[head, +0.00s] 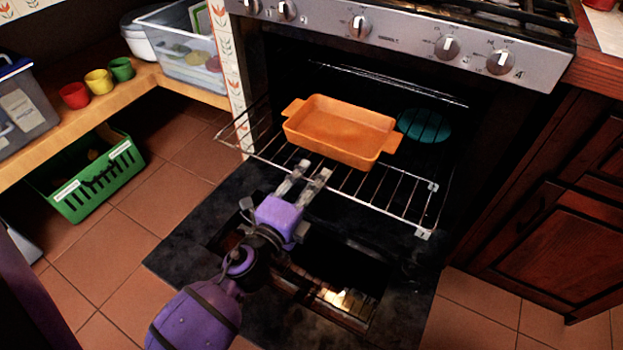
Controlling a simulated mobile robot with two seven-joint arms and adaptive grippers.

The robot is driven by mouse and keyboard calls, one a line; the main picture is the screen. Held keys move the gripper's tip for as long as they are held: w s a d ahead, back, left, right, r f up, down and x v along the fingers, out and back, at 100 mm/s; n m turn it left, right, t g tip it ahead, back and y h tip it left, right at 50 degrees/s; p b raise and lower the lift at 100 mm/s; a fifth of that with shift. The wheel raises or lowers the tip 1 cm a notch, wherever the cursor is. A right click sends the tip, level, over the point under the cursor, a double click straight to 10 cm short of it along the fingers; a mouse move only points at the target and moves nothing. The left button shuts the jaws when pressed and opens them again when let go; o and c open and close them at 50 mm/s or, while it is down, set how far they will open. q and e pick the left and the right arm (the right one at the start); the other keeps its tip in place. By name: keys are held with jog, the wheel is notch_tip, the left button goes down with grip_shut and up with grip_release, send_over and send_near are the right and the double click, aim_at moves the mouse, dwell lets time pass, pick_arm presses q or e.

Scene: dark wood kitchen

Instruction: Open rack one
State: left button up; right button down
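The oven door (190,225) is folded down, with its glass window in the middle. A wire rack (400,205) stands out of the oven cavity, its front edge over the door. An orange baking dish (340,132) with two side handles sits on the rack. My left gripper (316,168) is at the rack's front edge, left of its middle, below the dish in the picture. Its two grey fingers are apart and overlap the rack in the picture. I cannot tell whether they touch a bar. My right gripper is not in view.
A teal round item (424,126) lies right of the dish, deeper in the oven. Knobs line the stove panel (400,38) above. Wooden cabinets (560,235) stand at the right. A green basket (85,180) and a low shelf (140,85) with cups are at the left.

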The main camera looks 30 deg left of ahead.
pick_arm(q)
jog(key=s, duration=1.2)
jog(key=shift+a, duration=0.2)
jog(key=shift+w, duration=0.1)
